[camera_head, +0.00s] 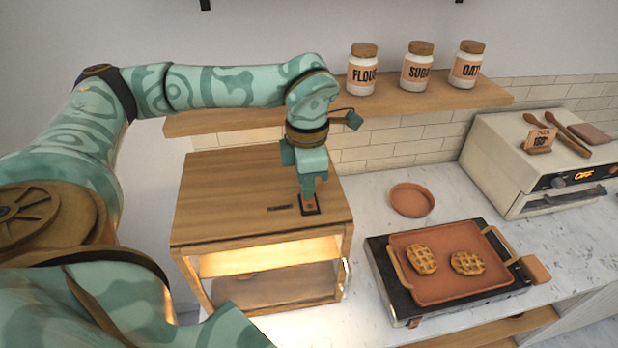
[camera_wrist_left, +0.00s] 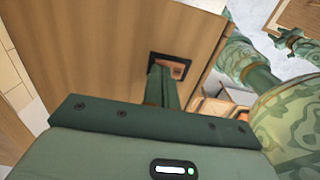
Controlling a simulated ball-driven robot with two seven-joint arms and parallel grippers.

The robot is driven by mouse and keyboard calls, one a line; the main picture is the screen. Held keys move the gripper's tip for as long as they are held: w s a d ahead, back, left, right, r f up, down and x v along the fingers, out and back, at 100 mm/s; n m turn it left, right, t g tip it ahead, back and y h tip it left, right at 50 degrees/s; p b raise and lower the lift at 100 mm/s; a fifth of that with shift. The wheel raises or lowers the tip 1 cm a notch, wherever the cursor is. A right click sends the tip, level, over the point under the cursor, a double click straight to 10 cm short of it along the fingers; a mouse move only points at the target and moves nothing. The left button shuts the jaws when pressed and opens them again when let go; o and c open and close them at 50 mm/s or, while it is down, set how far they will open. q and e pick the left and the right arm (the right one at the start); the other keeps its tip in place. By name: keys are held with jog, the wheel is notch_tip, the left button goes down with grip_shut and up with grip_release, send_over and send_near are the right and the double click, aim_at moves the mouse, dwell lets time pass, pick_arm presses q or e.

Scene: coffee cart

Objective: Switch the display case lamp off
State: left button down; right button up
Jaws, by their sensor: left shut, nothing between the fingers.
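The wooden display case (camera_head: 240,190) stands on the counter at the left, and its inside glows with warm light, so its lamp looks lit. A small dark-framed switch (camera_head: 313,207) with an orange-brown middle sits on the case's top near the right side. It also shows in the left wrist view (camera_wrist_left: 182,66). My left gripper (camera_head: 307,203) is shut and empty, pointing down with its fingertips at the switch. The fingers cover part of the switch, and I cannot tell whether they touch it. My right gripper is not seen clearly in the head view.
A shelf (camera_head: 440,103) with several jars runs behind the case. A griddle (camera_head: 380,275) with a tray (camera_head: 440,287) of waffles, a round terracotta dish (camera_head: 412,200) and an oven (camera_head: 500,165) stand to the right. Bare counter lies between case and griddle.

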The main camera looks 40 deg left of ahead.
pick_arm(q)
jog(key=shift+f, duration=0.2)
jog(key=shift+r, duration=0.1)
notch_tip(320, 180, up, 7)
jog(key=p, duration=0.6)
dwell(0.4)
